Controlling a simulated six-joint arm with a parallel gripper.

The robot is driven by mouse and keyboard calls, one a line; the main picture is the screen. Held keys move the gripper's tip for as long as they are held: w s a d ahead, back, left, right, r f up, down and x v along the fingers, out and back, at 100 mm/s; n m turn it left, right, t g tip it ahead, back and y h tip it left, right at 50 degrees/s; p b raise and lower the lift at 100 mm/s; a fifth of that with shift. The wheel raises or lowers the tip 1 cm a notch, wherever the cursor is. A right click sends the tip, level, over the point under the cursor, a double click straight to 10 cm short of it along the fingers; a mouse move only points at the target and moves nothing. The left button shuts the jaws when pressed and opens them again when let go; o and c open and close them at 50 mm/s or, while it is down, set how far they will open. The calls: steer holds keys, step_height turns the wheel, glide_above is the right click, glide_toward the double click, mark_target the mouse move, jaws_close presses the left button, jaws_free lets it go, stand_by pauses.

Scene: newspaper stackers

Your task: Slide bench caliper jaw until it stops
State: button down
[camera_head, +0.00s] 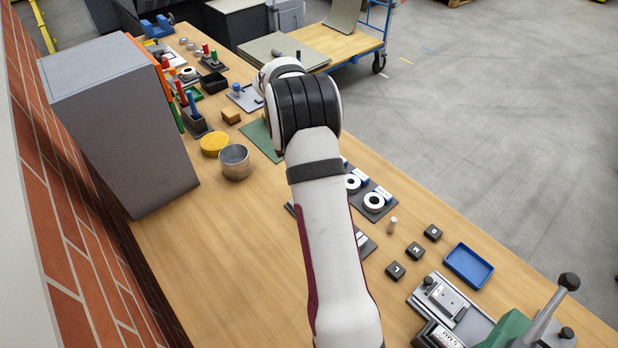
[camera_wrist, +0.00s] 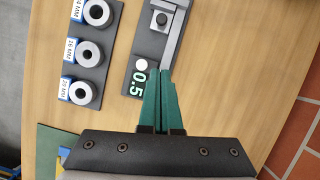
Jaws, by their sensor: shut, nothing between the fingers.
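My gripper (camera_wrist: 163,73) is in the wrist view, its two green fingers shut together with nothing between them. Just beyond the fingertips lies a dark plate (camera_wrist: 136,45) marked 0.5, apparently the bench caliper. It carries a grey bar (camera_wrist: 176,36), a block with a dark knob (camera_wrist: 160,19) and a white disc (camera_wrist: 141,65). The fingertips are at the bar's near end; I cannot tell if they touch it. The plate's far end is cut off by the frame. In the head view my arm hides the gripper and most of this plate.
A plate of ring gauges (camera_wrist: 89,53) lies left of the caliper. In the head view, small black blocks (camera_head: 415,251), a blue tray (camera_head: 468,265) and a green-based device (camera_head: 505,328) lie to the right. A metal cup (camera_head: 235,163) and grey cabinet (camera_head: 125,120) stand left. Bare wood (camera_head: 225,255) lies at front left.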

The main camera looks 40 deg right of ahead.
steer(key=x, duration=0.8)
steer(key=shift+d+f, duration=0.15)
steer(key=shift+f, duration=0.1)
steer(key=s, duration=0.3)
steer(key=shift+s+d+f, duration=0.1)
steer(key=shift+d+f, duration=0.2)
steer(key=shift+f, duration=0.1)
steer(key=shift+s+d, duration=0.1)
steer(key=shift+s, duration=0.35)
steer(key=shift+s, duration=0.1)
steer(key=shift+s+d, duration=0.1)
steer(key=shift+s, duration=0.5)
